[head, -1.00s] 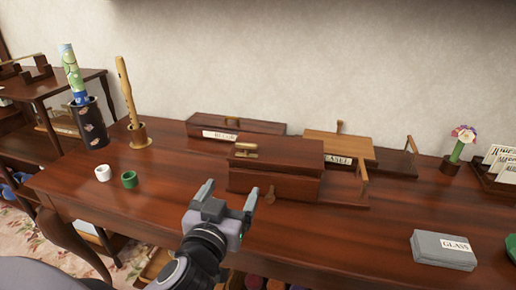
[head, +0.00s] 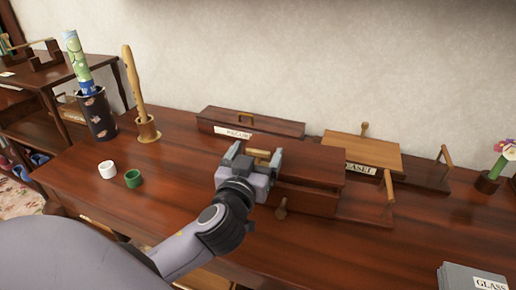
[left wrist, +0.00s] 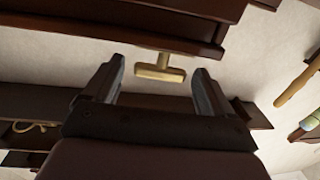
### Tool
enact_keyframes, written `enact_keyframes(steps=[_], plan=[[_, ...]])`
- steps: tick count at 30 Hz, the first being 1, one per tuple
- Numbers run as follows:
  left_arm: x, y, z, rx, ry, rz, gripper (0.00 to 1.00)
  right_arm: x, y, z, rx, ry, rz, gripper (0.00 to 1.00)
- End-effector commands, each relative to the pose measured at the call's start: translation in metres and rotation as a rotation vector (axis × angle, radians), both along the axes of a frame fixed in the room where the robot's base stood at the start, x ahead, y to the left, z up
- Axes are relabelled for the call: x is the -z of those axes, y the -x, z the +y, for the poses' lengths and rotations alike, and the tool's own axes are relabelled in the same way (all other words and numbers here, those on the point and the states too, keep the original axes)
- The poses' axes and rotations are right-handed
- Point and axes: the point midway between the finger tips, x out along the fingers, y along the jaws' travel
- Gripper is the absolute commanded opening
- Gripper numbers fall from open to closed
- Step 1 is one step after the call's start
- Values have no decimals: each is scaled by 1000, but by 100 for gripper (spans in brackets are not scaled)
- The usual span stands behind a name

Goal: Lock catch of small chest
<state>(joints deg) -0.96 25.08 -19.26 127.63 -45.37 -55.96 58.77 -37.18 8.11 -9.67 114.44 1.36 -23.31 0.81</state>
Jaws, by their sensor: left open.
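The small chest (head: 318,167) is a dark reddish wooden box on the long table, with its lid resting down. Its brass catch (head: 260,154) shows at the left end of the lid. A small wooden knob (head: 281,208) is low on the chest. My left gripper (head: 256,153) is open at the chest's left part and hides some of it. In the left wrist view, the T-shaped brass catch (left wrist: 160,70) lies between the open fingers (left wrist: 158,82), near their tips, with gaps on both sides. Contact with the fingers is not visible. My right gripper is not in view.
A long labelled box (head: 250,122) and a lighter wooden box (head: 360,151) stand behind the chest. A grey GLASS box (head: 470,277) is at front right. The table's front left is clear.

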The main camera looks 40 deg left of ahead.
Motion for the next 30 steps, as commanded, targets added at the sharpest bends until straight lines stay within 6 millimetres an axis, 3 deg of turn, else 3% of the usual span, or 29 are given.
enact_keyframes(steps=[5,13,14,18,30], plan=[[-1,-12,4,0,0,-1,85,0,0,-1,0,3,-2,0],[0,-13,4,0,0,0,85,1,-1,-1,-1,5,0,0],[0,-13,4,0,0,0,82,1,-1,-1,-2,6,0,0],[0,-13,4,0,0,0,36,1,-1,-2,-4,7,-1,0],[0,-12,5,50,-2,2,34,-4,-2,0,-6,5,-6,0]])
